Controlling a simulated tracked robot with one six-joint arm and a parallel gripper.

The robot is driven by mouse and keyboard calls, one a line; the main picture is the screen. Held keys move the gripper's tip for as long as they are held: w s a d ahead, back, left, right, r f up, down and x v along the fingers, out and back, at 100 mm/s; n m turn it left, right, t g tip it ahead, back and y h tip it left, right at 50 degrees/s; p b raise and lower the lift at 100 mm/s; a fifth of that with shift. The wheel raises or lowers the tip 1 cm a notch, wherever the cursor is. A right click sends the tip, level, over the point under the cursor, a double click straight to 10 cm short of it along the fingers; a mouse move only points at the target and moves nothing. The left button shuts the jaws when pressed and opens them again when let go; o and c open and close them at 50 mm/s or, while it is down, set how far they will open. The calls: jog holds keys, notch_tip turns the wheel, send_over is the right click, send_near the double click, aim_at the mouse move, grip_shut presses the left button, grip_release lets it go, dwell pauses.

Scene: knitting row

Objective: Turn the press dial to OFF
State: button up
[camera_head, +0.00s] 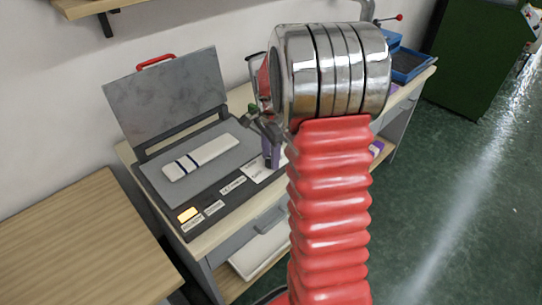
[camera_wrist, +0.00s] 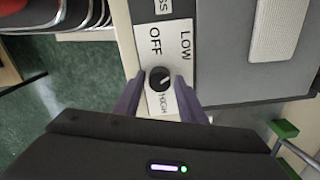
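The press (camera_head: 220,185) stands on a table in the head view, its grey lid (camera_head: 170,95) with a red handle raised. In the wrist view the press dial (camera_wrist: 160,78) is a small round black knob on a white label plate (camera_wrist: 178,28) marked OFF, LOW and HIGH. A small pale mark shows on the knob, but its exact direction is hard to read. My gripper (camera_wrist: 159,82) is open, with one purple finger on each side of the knob. I cannot tell whether the fingers touch it. In the head view my gripper (camera_head: 271,157) hides the dial.
A white piece with dark blue stripes (camera_head: 200,157) lies on the press bed. An amber lamp (camera_head: 188,214) glows at the front panel's left end. A wooden table (camera_head: 80,245) stands at left, blue trays (camera_head: 408,65) behind my arm. Green floor is open at right.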

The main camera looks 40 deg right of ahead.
jog(key=c, duration=0.7)
jog(key=shift+c, duration=0.2)
jog(key=shift+n, duration=0.5)
jog(key=n, duration=0.5)
jog(key=shift+n, duration=0.3)
jog(key=n, duration=0.5)
jog(key=shift+w+n, duration=0.1)
jog(key=shift+n, duration=0.2)
jog(key=o, duration=1)
jog(key=shift+o, duration=0.2)
